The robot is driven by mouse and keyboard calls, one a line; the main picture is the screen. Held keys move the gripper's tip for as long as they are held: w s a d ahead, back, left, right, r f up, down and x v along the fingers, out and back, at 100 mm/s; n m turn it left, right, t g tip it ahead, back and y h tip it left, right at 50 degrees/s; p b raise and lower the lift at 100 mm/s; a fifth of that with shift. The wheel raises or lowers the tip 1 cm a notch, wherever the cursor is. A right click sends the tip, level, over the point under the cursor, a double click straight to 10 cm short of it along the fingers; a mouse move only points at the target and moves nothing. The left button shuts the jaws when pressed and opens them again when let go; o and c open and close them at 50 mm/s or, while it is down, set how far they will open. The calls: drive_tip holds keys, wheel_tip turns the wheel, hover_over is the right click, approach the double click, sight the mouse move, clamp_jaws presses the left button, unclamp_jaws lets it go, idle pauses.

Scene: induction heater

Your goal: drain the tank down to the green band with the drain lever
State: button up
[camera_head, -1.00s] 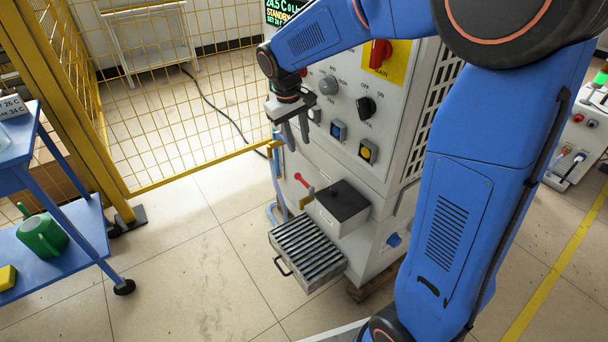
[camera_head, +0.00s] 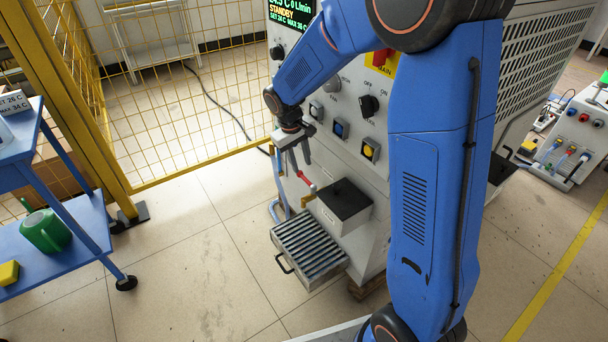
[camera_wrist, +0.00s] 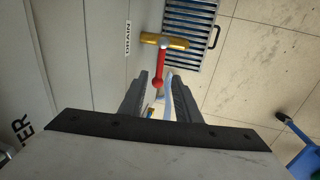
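The drain lever (camera_head: 305,179) is a red handle on a brass valve (camera_head: 308,198), low on the front of the grey machine. In the wrist view the red lever (camera_wrist: 158,72) lies straight ahead, with its round knob towards me, below the word DRAIN. My gripper (camera_head: 301,167) points down just above the lever. In the wrist view my gripper (camera_wrist: 160,78) has its two dark fingers apart, the knob showing between their tips. No contact is visible. The tank's level and green band cannot be made out.
A slatted grate (camera_head: 309,250) sits on the floor below the valve. A black-topped box (camera_head: 344,200) juts out right of the lever. A light-blue pipe (camera_head: 273,211) stands left of it. A yellow mesh fence (camera_head: 180,110) and a blue cart (camera_head: 75,228) are to the left.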

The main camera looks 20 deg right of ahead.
sight(305, 178)
drive_tip(key=f, duration=0.4)
drive_tip(key=d+f, duration=0.1)
drive_tip(key=f, duration=0.1)
drive_tip(key=shift+w+d+f, duration=0.1)
drive_tip(key=shift+w+f, duration=0.1)
drive_tip(key=shift+f, duration=0.05)
clamp_jaws()
